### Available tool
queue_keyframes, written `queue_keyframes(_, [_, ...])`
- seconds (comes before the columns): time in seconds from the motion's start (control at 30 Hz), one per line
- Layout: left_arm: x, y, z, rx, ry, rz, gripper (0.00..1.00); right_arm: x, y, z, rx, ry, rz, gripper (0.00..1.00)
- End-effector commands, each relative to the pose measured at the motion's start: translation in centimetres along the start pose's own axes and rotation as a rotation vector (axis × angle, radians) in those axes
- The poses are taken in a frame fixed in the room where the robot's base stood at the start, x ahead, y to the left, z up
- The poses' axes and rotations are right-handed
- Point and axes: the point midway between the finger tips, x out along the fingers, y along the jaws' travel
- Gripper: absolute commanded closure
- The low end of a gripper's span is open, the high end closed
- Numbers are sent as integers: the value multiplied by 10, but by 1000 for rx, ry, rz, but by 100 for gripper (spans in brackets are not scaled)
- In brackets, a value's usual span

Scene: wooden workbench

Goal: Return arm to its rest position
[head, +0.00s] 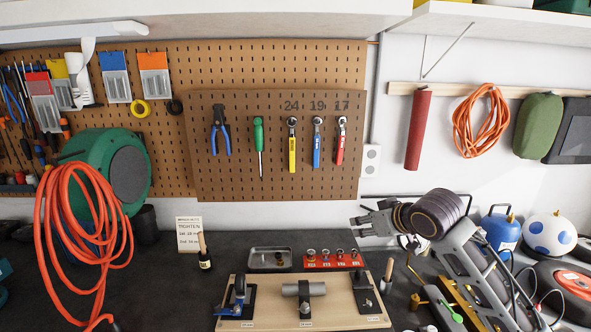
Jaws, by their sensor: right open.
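My right gripper (368,222) is at the right of the head view, raised above the bench and pointing left. It is open, and nothing shows between its fingers. My right arm (455,250) comes up from the lower right. My left gripper and left arm do not show.
A wooden board (260,313) with clamps and fixtures lies on the dark bench, left of and below the gripper. Behind it are a red socket rail (333,261) and a metal tray (270,251). A blue gas canister (501,232) stands right of my arm. Tools hang on the pegboard (270,105).

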Motion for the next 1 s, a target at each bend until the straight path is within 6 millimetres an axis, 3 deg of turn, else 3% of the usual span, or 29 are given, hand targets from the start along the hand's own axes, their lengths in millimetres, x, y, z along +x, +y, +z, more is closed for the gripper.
queue_keyframes(0.5, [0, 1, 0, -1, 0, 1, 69, 32, -34, 107, 19, -119, -14, 56])
queue_keyframes(1.0, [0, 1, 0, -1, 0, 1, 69, 37, -61, 208, 57, -241, -5, 56])
